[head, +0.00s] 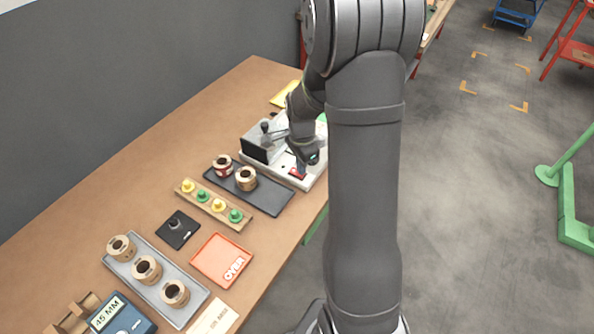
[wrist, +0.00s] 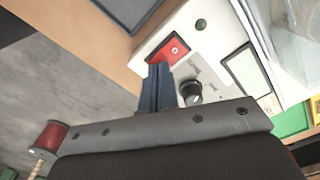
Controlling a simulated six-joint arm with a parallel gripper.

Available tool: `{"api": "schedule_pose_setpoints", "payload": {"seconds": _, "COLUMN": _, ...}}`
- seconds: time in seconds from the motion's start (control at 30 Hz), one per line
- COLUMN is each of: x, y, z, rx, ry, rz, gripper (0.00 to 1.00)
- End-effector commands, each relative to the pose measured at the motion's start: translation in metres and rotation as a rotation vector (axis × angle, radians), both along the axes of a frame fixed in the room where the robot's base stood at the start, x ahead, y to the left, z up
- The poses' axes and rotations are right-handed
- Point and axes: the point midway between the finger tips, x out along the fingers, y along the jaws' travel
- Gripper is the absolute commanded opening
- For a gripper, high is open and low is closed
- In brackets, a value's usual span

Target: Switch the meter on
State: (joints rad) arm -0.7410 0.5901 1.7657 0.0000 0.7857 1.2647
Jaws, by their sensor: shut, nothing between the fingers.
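The meter is a white and grey box (wrist: 217,45) on the workbench, and it also shows in the head view (head: 312,179), partly behind my arm. Its red rocker switch (wrist: 174,49) sits near one corner of the panel; it also shows in the head view (head: 297,174).
A dark tray (head: 268,201) with two coils lies beside the meter. A wooden strip (head: 226,215) with yellow and green pegs, a red-orange OVER tray (head: 221,259) and a grey tray (head: 186,310) with coils lie nearer. The bench's right edge drops to open floor.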

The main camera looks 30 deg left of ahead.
Motion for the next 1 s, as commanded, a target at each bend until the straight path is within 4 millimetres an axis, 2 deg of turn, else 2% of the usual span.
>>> {"api": "schedule_pose_setpoints", "payload": {"seconds": 0.6, "x": 0.000, "y": 0.000, "z": -0.007, "rx": -0.001, "ry": 0.001, "rz": 0.000, "gripper": 0.00}}
{"api": "schedule_pose_setpoints", "payload": {"seconds": 1.0, "x": 0.000, "y": 0.000, "z": 0.022, "rx": 0.002, "ry": -0.001, "rz": 0.000, "gripper": 0.00}}
